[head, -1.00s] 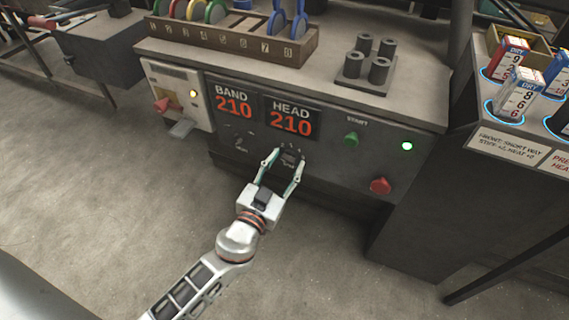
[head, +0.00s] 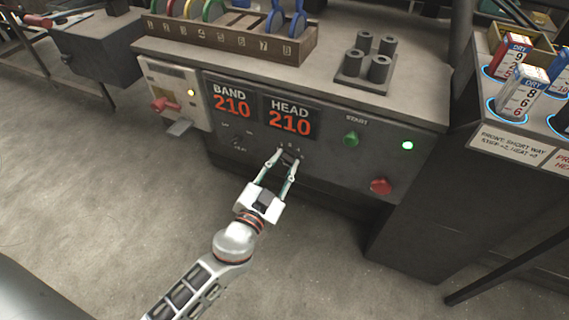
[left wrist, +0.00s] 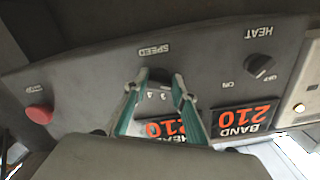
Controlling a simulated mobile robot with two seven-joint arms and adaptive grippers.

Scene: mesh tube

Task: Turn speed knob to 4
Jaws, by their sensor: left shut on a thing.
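The dark speed knob (head: 288,157) sits on the front panel of the grey machine, below the HEAD display. It also shows in the left wrist view (left wrist: 157,75), upside down under the SPEED label, with small scale numbers beside it. My left gripper (head: 286,161) reaches up from below, its two green-grey fingers shut on the knob, one on each side. In the left wrist view the fingertips (left wrist: 157,84) are at the knob's sides. The fingers partly cover the scale, so I cannot tell the pointed-to number. My right gripper is not in view.
The heat knob (head: 238,142) is left of the speed knob. A green start button (head: 351,139) and a red button (head: 381,186) are to its right. BAND (head: 231,102) and HEAD (head: 290,119) displays both read 210. The floor before the panel is clear.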

